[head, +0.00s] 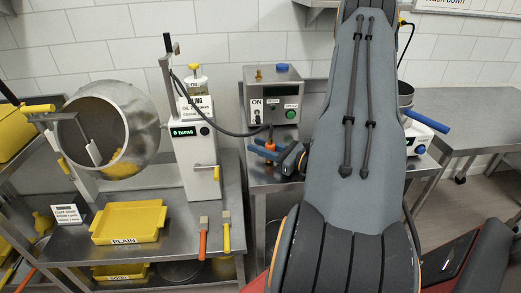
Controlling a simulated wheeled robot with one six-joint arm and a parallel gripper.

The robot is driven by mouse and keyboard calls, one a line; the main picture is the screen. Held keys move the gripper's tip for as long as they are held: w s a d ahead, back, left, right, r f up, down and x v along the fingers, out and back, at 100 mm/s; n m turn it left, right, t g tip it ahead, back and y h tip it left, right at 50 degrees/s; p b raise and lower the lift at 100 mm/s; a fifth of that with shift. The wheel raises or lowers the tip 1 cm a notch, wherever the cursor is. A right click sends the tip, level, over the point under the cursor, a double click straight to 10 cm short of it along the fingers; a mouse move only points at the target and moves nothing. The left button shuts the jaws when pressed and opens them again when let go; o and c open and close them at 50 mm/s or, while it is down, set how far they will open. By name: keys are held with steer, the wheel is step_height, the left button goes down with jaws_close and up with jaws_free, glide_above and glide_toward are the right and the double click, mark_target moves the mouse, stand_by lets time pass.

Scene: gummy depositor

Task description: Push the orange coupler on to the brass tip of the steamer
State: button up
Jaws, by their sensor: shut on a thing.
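The steamer (273,100) looks to be the grey box on the table in the middle of the head view, with an ON label, a green button and a blue knob on top. The orange coupler (269,147) is small and low in front of this box. My gripper (281,157) is at the coupler, reaching in from the right, and is shut on it. The fingertips are small and partly covered by the coupler, and my arm hides much of the right side. I cannot make out the brass tip or whether the coupler touches it.
A white machine (201,155) stands left of the steamer, and a black hose (228,132) runs between them. A bare steel table (465,103) is at the right.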

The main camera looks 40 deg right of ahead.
step_height(320, 180, up, 9)
steer(key=b, duration=0.2)
stand_by(0.3)
steer(key=o, duration=0.3)
jaws_close()
